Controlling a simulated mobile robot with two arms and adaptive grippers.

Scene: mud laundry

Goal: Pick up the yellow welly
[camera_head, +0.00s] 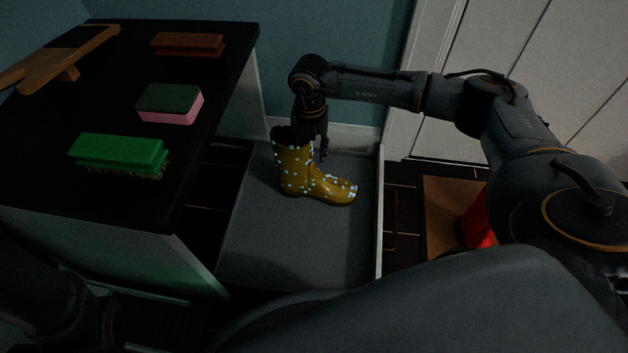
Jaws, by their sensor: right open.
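The yellow welly (298,171) has pale dots and stands upright on a grey tray (250,245), its toe pointing right. My right gripper (316,146) points down at the top of the boot shaft, from behind and slightly to its right. Its jaws are open; one finger shows just right of the shaft. The other finger is hard to make out against the dark boot opening, so I cannot tell whether it is inside or touching. My left arm shows only as a dark shape at the bottom left, and its gripper is not visible.
A black-topped cabinet (105,205) at the left holds a green brush (119,152), a green and pink sponge (170,104), a brown brush (188,44) and a wooden item (88,46). A red object (478,224) stands on a brown mat (446,212) at the right. The tray's front is bare.

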